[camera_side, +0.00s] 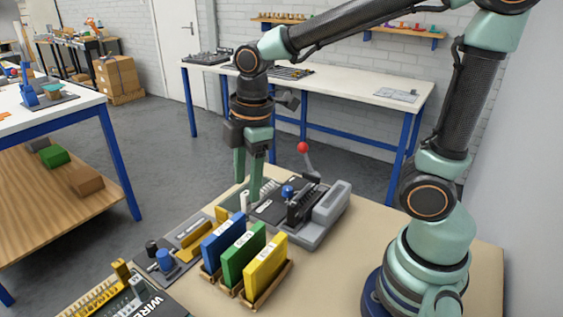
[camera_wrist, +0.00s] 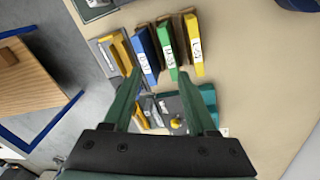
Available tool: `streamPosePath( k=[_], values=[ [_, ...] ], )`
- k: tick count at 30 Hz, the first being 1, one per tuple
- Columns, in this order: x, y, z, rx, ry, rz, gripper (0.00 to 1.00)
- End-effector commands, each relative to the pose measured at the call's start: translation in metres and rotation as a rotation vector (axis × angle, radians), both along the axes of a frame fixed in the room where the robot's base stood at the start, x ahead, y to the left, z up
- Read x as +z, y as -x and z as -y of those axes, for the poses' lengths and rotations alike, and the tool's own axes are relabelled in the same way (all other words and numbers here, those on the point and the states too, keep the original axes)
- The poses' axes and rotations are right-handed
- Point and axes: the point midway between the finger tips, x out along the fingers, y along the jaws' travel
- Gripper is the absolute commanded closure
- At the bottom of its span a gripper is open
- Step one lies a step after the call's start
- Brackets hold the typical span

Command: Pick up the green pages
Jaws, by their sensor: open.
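The green pages (camera_side: 243,256), a thin upright green block with a white label, stand in a wooden rack (camera_side: 247,298). They are between a blue block (camera_side: 224,242) on the left and a yellow block (camera_side: 266,266) on the right. The green pages also show in the wrist view (camera_wrist: 165,38), top centre, with the blue one (camera_wrist: 146,48) and yellow one (camera_wrist: 193,35) beside them. My gripper (camera_side: 249,185) points down, open and empty, above and behind the rack, near the grey machine. In the wrist view its fingers (camera_wrist: 161,76) spread below the blocks.
A grey machine (camera_side: 327,205) with a red-knobbed lever stands behind the rack. A grey tray with yellow and blue parts (camera_side: 165,262) is to the left, and a wire box (camera_side: 140,300) at front left. The tan tabletop (camera_side: 325,275) is clear right of the rack.

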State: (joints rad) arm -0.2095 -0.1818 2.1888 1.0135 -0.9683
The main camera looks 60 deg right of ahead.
Motion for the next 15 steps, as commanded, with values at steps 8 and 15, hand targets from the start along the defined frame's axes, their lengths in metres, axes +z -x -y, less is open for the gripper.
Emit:
streamPosePath(
  k=[8,15],
  values=[
    [-0.025,-0.006,-0.024,0.373,0.047,-0.110,0.43],
    [-0.057,-0.005,-0.024,0.396,0.049,-0.120,0.43]
  ],
)
